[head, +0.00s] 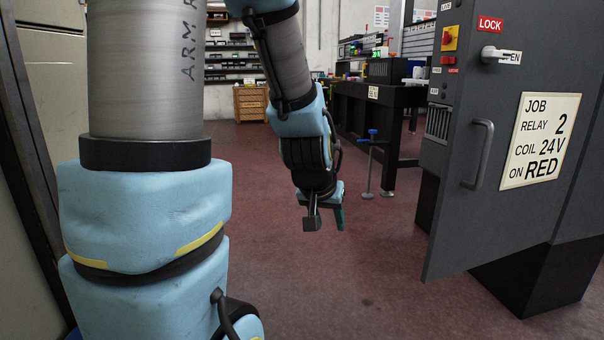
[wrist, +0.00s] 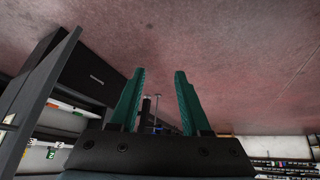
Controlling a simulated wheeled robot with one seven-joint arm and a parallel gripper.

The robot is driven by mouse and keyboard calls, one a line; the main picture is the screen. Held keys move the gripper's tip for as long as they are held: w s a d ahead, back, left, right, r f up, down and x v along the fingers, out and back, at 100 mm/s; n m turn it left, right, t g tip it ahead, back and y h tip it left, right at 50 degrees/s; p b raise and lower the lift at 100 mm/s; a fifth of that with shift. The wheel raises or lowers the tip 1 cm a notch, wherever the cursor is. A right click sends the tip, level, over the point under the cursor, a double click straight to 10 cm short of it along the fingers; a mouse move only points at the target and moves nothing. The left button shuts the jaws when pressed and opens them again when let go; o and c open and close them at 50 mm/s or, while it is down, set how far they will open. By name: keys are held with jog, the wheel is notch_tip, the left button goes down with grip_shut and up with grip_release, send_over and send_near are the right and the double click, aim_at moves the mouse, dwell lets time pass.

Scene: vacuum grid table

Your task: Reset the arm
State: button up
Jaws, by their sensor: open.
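My arm reaches forward and hangs down in the head view, with my gripper (head: 325,222) at its lower end above the red floor. In the wrist view my gripper (wrist: 158,78) shows two green fingers standing apart with nothing between them. It is open, empty and touches nothing that I can see. In the head view the black wrist hides part of the fingers.
A grey cabinet door (head: 470,160) stands open at the right, with a handle and a sign reading JOB RELAY 2. A dark workbench (head: 405,100) and wooden drawers (head: 250,104) stand farther back. The floor (head: 350,290) below my gripper is clear.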

jog(key=s+a+f+n+g+y, duration=0.1)
jog(key=s+a+g, duration=0.15)
jog(key=a, duration=0.45)
jog(key=s+a+f+n+g+y, duration=0.1)
jog(key=s+a+n+g, duration=0.1)
jog(key=s+a, duration=0.3)
notch_tip(320, 180, up, 36)
jog(key=w+p, duration=0.1)
jog(key=p, duration=3.6)
jog(key=shift+w+a+r+m, duration=0.15)
jog(key=shift+a+r+m, duration=0.05)
jog(key=shift+r+m, duration=0.1)
jog(key=shift+f, duration=0.1)
